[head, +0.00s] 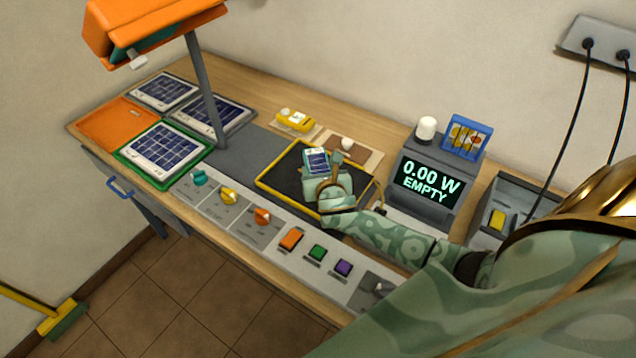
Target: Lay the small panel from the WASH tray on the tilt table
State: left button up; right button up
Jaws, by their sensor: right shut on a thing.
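My right gripper (322,178) is shut on a small panel (316,159) with dark blue cells and a pale frame. It holds the panel over the tilt table (283,180), a black plate with a yellow rim. I cannot tell whether the panel touches the plate. The gripper and forearm hide the right front part of the tilt table. Flat trays lie at the left of the bench: an orange one (112,122) looks bare, and a green-rimmed one (127,176) holds a larger panel (162,149). I cannot read a WASH label. My left gripper is not in view.
A display (427,182) right of the tilt table reads "0.00 W EMPTY". An orange lamp (150,25) on a grey post (206,95) stands at the left. Knobs and coloured buttons (317,252) line the front edge. A yellow device (295,121) lies behind the tilt table.

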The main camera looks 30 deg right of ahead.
jog(key=shift+w+f, duration=0.25)
jog(key=shift+f, duration=0.05)
jog(key=shift+f+b, duration=0.85)
jog(key=shift+f, duration=0.7)
jog(key=shift+f, duration=0.2)
jog(key=o, duration=1.1)
jog(key=shift+r, duration=0.1)
jog(key=shift+r, duration=0.2)
jog(key=p+v, duration=0.3)
jog(key=v, duration=0.9)
jog(key=shift+f, duration=0.1)
